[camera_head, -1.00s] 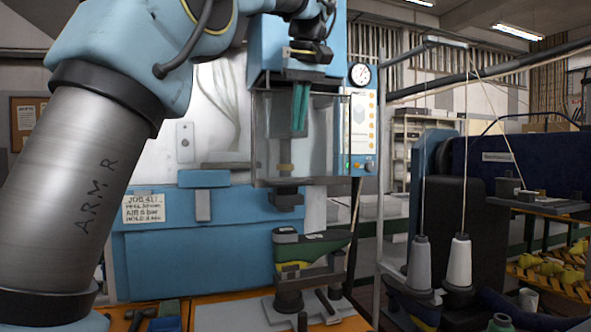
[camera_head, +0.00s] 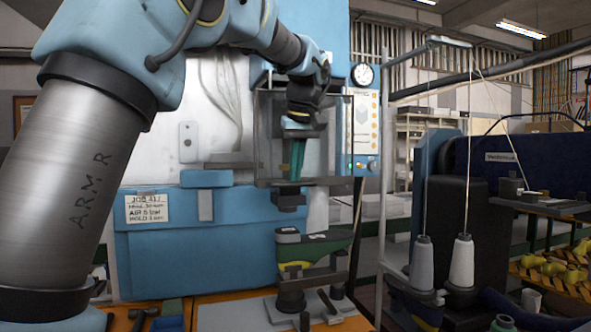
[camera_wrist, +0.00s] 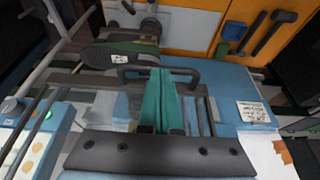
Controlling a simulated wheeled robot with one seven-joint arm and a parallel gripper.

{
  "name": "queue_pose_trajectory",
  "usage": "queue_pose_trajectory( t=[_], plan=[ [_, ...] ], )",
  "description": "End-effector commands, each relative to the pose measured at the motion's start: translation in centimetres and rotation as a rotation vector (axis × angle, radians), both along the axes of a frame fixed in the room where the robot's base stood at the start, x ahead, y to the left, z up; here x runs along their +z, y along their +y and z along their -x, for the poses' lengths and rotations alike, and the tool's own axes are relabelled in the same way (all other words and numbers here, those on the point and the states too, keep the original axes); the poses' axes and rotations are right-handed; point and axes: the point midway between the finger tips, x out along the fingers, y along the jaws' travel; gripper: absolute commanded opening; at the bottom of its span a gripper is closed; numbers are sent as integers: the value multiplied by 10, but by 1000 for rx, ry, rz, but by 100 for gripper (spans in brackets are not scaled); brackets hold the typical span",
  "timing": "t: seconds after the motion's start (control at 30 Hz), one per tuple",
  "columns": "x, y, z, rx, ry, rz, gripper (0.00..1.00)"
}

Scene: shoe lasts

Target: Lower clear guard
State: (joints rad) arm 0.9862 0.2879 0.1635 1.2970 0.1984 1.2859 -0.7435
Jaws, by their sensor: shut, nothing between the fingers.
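The clear guard (camera_head: 335,135) is a see-through panel with a dark lower bar, at the front of the blue press in the head view. Its bottom edge hangs well above the green and yellow shoe last (camera_head: 320,250). My gripper (camera_head: 296,176) points down in front of the panel, with its teal fingers closed together and empty, tips close to the lower bar. In the wrist view, the fingertips (camera_wrist: 162,74) overlap a dark handle bar (camera_wrist: 185,72). I cannot tell whether they touch it. The last also shows there, beyond the handle (camera_wrist: 110,54).
A control panel (camera_head: 367,125) with a gauge (camera_head: 362,75) stands right of the guard. A blue press body (camera_head: 190,250) with a paper label (camera_head: 147,209) is at left. Thread cones (camera_head: 461,262) and a sewing machine (camera_head: 500,155) stand at right. Tools lie on the orange bench (camera_wrist: 180,25).

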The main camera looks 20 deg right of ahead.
Motion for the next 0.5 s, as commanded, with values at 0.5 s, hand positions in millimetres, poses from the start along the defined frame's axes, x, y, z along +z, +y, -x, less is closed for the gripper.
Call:
queue_pose_trajectory(
  t=[0.5],
  plan=[
    [-67, 0, 0, 1, 3, -3, 0]
  ],
)
